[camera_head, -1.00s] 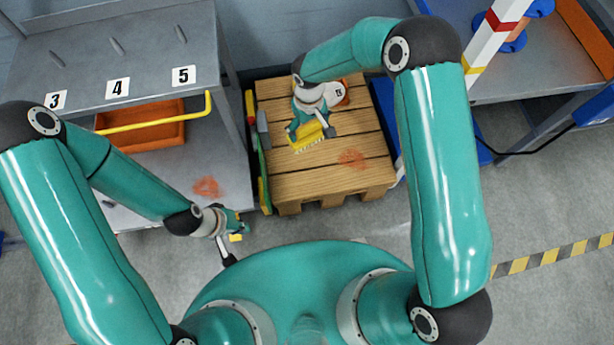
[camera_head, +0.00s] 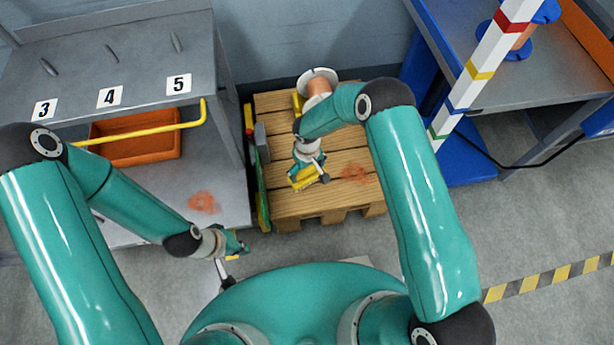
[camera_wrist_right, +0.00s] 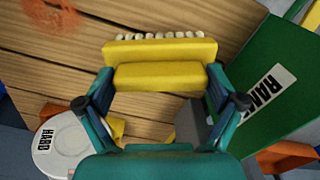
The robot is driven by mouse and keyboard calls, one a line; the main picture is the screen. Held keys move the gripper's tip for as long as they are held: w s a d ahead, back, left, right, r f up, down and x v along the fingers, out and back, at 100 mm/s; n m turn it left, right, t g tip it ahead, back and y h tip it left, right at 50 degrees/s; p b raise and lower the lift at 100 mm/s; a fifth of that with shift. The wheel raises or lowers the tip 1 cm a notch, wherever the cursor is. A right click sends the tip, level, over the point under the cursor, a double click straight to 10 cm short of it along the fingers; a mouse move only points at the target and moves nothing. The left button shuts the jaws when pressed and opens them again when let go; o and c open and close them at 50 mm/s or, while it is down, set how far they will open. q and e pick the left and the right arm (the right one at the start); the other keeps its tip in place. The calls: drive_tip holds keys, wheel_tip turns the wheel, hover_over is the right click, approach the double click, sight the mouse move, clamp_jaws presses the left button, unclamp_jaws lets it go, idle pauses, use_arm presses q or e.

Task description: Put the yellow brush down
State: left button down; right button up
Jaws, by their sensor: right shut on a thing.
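The yellow brush (camera_head: 303,179) is at my right gripper (camera_head: 309,165), over the front part of the wooden pallet (camera_head: 300,207). In the right wrist view the brush (camera_wrist_right: 160,50) lies crosswise between the fingers of the right gripper (camera_wrist_right: 160,88), with its pale bristles on the far side. The gripper is shut on the brush. I cannot tell whether the bristles touch the wood. My left gripper (camera_head: 236,243) is off to the left, near the lower shelf's front corner, with a small yellow patch beside it. Its fingers are too small to read.
A green board (camera_head: 261,190) stands along the pallet's left side. A white disc (camera_head: 319,78) is at the pallet's back. A reddish stain (camera_head: 354,173) marks the wood right of the brush. A numbered grey shelf unit (camera_head: 110,65) is left; a striped pole (camera_head: 480,70) is right.

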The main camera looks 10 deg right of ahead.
sight(307, 176)
wheel_tip(307, 176, down, 4)
drive_tip(key=shift+f+b, duration=0.2)
drive_tip(key=shift+b, duration=0.3)
drive_tip(key=shift+r, duration=0.1)
drive_tip(key=o, duration=0.6)
drive_tip(key=shift+f, duration=0.2)
drive_tip(key=shift+o, duration=0.4)
drive_tip(key=shift+r, duration=0.1)
